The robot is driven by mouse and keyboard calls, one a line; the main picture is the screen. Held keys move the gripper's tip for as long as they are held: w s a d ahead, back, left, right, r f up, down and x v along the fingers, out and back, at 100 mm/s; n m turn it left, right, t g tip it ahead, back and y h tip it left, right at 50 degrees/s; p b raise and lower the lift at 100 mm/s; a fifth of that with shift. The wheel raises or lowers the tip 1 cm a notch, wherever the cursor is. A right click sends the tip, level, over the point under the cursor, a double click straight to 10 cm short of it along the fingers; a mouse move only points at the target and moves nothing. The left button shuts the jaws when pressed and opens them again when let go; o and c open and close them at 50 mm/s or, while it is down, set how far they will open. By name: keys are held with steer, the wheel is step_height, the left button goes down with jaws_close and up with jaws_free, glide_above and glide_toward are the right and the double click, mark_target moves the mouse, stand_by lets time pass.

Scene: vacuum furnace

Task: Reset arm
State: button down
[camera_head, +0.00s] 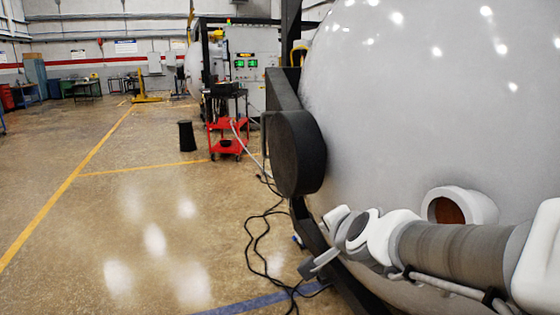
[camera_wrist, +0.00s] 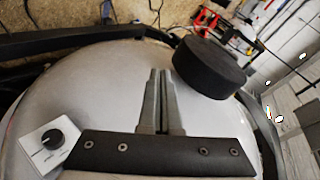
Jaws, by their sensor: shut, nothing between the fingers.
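My arm reaches in from the lower right of the head view, in front of the large pale grey furnace vessel (camera_head: 410,110). My gripper (camera_head: 308,268) is at the arm's left end, low beside the vessel's dark frame. In the wrist view my gripper (camera_wrist: 157,75) has its two grey fingers side by side, shut and empty. The curved vessel surface (camera_wrist: 95,85) lies behind the fingers. I cannot tell how far the fingertips are from it.
A black round drum (camera_head: 298,153) juts from the vessel's left side and shows right of my fingers (camera_wrist: 210,67). Black cables (camera_head: 258,240) lie on the floor. A red cart (camera_head: 225,125) and black bin (camera_head: 187,136) stand farther back. The left floor is open.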

steer(key=s+d+n+g, duration=0.1)
steer(key=s+n+g, duration=0.1)
steer(key=s, duration=0.5)
steer(key=s+d+f+n+g+p, duration=0.1)
steer(key=s+d+n+g, duration=0.1)
steer(key=s+n, duration=0.3)
steer(key=s+d+n+g+h, duration=0.1)
steer(key=s+n, duration=0.3)
steer(key=s, duration=0.5)
steer(key=shift+s+d+f+g+p, duration=0.15)
steer(key=shift+s+d+g+p, duration=0.15)
steer(key=shift+g, duration=0.4)
